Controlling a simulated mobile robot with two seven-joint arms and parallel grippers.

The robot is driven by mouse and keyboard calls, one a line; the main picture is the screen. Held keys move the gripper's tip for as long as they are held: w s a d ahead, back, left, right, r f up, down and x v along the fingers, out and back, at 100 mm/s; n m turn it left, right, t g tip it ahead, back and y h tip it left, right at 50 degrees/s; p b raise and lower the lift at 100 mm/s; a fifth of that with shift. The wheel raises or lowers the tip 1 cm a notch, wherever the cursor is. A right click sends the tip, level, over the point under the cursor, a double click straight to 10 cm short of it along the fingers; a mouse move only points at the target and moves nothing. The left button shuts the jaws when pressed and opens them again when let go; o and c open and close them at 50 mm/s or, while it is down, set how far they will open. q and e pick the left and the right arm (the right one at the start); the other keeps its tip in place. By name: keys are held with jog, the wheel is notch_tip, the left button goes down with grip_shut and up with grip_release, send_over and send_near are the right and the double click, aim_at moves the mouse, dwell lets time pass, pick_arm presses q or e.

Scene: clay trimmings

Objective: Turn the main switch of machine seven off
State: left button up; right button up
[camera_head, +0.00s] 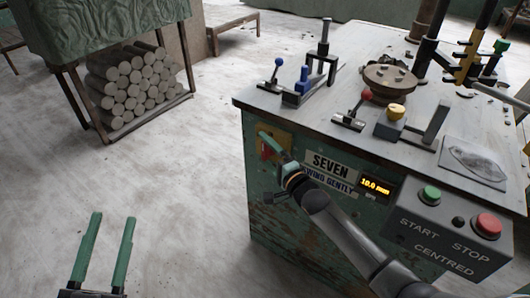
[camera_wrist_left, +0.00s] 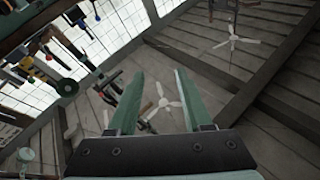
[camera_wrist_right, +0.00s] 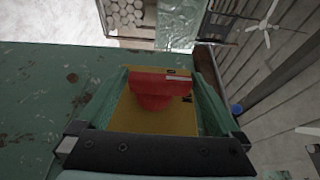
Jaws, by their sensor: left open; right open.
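The main switch is a red knob (camera_wrist_right: 155,93) on a yellow plate (camera_wrist_right: 184,122), on the green side of machine seven (camera_head: 285,222). In the head view the yellow plate (camera_head: 286,138) is partly hidden by my right gripper (camera_head: 272,144). In the right wrist view my open right gripper (camera_wrist_right: 160,88) has one finger on each side of the knob, with yellow showing between. The knob's bar lies across the picture, from finger to finger. My left gripper (camera_head: 108,222) is open and empty over the floor at the lower left.
A label (camera_head: 331,162) reads SEVEN, beside a lit display (camera_head: 375,186). A grey box holds a green button (camera_head: 430,195) and a red button (camera_head: 488,225). Clamps and levers stand on the machine top. A rack of clay logs (camera_head: 135,83) stands back left; the floor between is clear.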

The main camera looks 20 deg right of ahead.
jog(key=shift+w+a, duration=0.1)
jog(key=shift+w, duration=0.2)
jog(key=c, duration=1.1)
